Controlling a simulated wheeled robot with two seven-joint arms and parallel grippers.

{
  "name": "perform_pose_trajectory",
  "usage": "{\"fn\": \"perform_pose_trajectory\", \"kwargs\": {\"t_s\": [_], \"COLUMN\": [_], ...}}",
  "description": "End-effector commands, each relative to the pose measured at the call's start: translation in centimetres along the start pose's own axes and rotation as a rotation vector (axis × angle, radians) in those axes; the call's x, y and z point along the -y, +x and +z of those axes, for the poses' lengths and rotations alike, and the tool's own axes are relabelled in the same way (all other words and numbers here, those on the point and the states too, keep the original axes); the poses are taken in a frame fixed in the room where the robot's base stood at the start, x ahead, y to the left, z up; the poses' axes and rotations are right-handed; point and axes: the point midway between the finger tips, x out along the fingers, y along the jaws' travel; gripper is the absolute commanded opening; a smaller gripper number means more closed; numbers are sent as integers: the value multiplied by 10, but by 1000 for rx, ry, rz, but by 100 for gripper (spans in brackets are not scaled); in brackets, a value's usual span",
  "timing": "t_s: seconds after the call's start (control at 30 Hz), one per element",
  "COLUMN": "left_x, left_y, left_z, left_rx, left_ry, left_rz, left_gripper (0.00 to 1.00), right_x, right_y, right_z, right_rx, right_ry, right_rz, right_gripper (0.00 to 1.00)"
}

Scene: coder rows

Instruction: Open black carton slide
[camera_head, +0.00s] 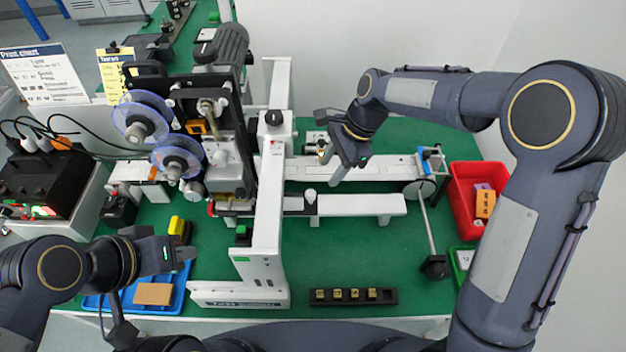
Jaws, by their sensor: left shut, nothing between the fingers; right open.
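The coder machine (228,150) stands left of centre on the green table, with a white frame, two clear reels and a black motor. A black strip (275,207) runs low across its front beside a white rail (360,205); I cannot tell whether this is the black carton slide. My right gripper (331,167) is open above the white conveyor (385,167), right of the machine's white post, with its fingers pointing down. My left gripper (190,254) is shut and empty over the blue tray, left of the machine's front foot.
The blue tray (120,303) holds a brown carton (153,294) and a yellow-black block. A black holder (353,297) with several small blocks lies at the front. A red bin (462,195) and a green bin (464,260) stand right. Green table is clear between rail and holder.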

Motion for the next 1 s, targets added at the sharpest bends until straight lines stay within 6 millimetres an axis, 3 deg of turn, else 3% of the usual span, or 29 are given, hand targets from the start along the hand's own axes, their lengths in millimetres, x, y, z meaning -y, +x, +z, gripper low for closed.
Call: {"fn": "perform_pose_trajectory", "kwargs": {"t_s": [0.13,0.6,1.0], "left_x": [-2,-6,-6], "left_y": [-4,-13,-14], "left_z": [-2,-6,-7], "left_rx": [0,0,0], "left_ry": [0,0,0], "left_rz": [0,0,0], "left_gripper": [0,0,0], "right_x": [9,8,8], "right_y": [17,83,95], "right_z": [7,7,6], "right_rx": [-5,-5,-5], "right_ry": [60,67,67], "right_rz": [30,33,30], "right_gripper": [45,45,45]}}
